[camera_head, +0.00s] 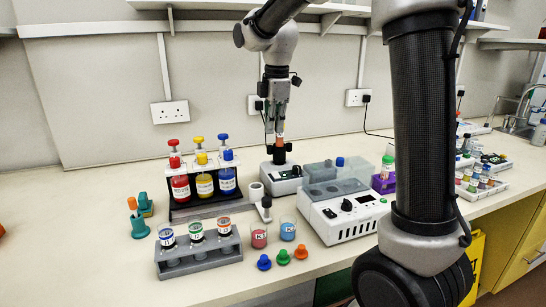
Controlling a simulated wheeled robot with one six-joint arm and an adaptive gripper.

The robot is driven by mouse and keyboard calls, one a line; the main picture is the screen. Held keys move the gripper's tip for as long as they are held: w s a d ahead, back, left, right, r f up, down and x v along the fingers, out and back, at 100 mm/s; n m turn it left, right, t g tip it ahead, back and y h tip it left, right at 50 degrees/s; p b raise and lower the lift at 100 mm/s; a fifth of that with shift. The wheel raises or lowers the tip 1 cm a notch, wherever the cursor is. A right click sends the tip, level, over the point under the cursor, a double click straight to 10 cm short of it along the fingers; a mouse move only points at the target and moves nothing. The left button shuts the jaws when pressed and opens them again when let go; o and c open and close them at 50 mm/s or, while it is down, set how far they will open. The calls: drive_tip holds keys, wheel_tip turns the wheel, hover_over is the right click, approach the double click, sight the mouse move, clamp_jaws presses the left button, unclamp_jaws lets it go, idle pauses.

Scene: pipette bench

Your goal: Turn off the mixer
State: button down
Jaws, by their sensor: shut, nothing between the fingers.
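The mixer (281,182) seems to be the small white unit with a dark front panel near the back of the bench, though no label can be read. A dark upright part with an orange-brown top (279,142) stands on it. My gripper (277,128) points down just above this part, shut and empty. I cannot tell whether the fingertips touch it. The mixer's switch is too small to make out.
A white block unit (345,220) with a black knob stands right of the mixer. A rack of red, yellow and blue bottles (205,208) stands left. A grey vial rack (198,258), beakers and loose caps are in front. The bench's left side is mostly clear.

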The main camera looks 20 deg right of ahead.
sight(273, 176)
drive_tip(key=f, duration=0.4)
drive_tip(key=w+f, duration=0.1)
drive_tip(key=f, duration=0.9)
drive_tip(key=shift+w, duration=0.35)
drive_tip(key=shift+f, duration=0.3)
drive_tip(key=shift+s+r, duration=0.15)
drive_tip(key=shift+s, duration=0.6)
